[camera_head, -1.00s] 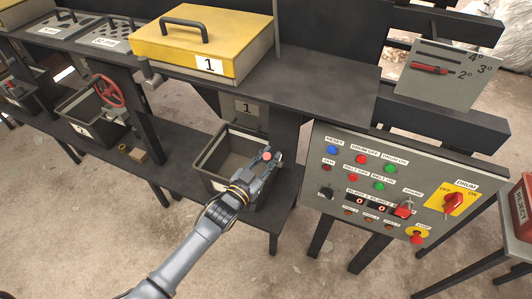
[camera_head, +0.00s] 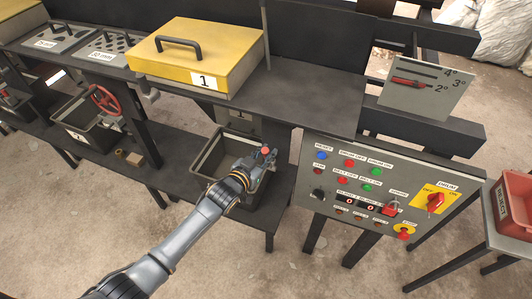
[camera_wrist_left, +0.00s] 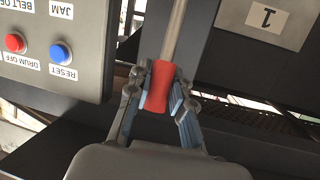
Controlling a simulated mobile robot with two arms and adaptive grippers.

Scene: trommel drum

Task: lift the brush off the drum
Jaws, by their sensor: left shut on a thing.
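My left gripper (camera_head: 264,153) is in front of the machine, over the right side of the open bin below label 1 in the head view. In the left wrist view, the same gripper (camera_wrist_left: 160,100) is shut on a red handle (camera_wrist_left: 158,86), with its fingers on both sides. A pale metal rod (camera_wrist_left: 175,35) runs from the handle to the top edge of that view. In the head view only a small red tip shows at the fingers. I cannot make out the brush or the drum. My right gripper is not in view.
The control panel (camera_head: 390,190) with buttons and a red drum switch stands close to the right of my left gripper. A yellow lidded box (camera_head: 195,60) is above left. The dark bin (camera_head: 213,160) is under the gripper. A red reject bin (camera_head: 515,205) is at far right.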

